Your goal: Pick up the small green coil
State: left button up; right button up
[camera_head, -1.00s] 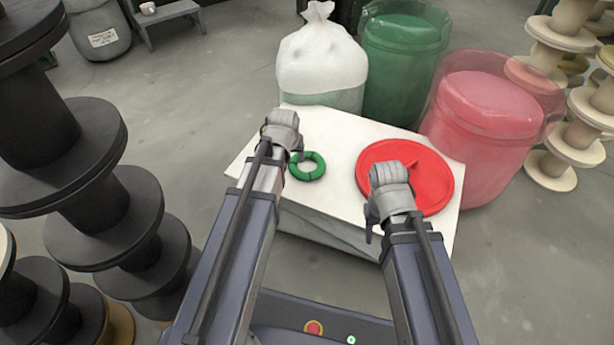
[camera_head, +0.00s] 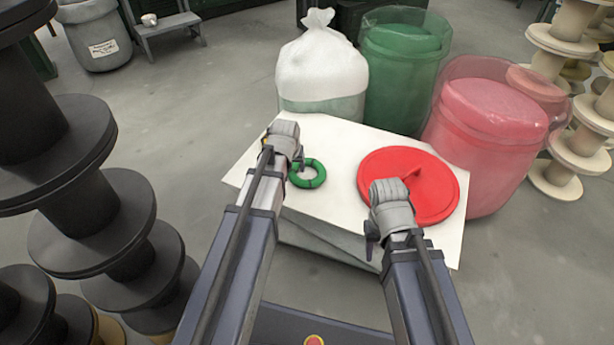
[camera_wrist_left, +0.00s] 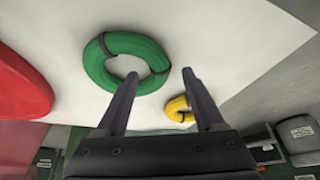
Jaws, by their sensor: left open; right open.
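The small green coil (camera_head: 308,184) lies flat on a white-topped table, left of a red lid-like disc. It also shows in the left wrist view (camera_wrist_left: 94,66), a ring with dark bands. My left gripper (camera_head: 297,158) is at the coil's upper left in the head view. In the left wrist view its fingers (camera_wrist_left: 160,73) are apart and empty. The left finger overlaps the coil's near edge in the picture; I cannot tell if they touch. My right gripper (camera_head: 371,242) is by the table's front edge, below the red disc, its fingers mostly hidden by the wrist.
A yellow coil (camera_wrist_left: 178,107) lies close to the green one, mostly hidden in the head view. The red disc (camera_head: 435,192) fills the table's right side. Bins and a white bag (camera_head: 322,68) stand behind the white table (camera_head: 335,212). Black spools (camera_head: 90,220) stand at left.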

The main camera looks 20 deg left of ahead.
aim_at(292, 170)
pick_arm(q)
jog(key=b+x, duration=0.2)
jog(key=x, duration=0.1)
jog(key=shift+w+f, duration=0.1)
jog(key=shift+w, duration=0.1)
jog(key=shift+c, duration=0.2)
grip_shut()
dwell(0.4)
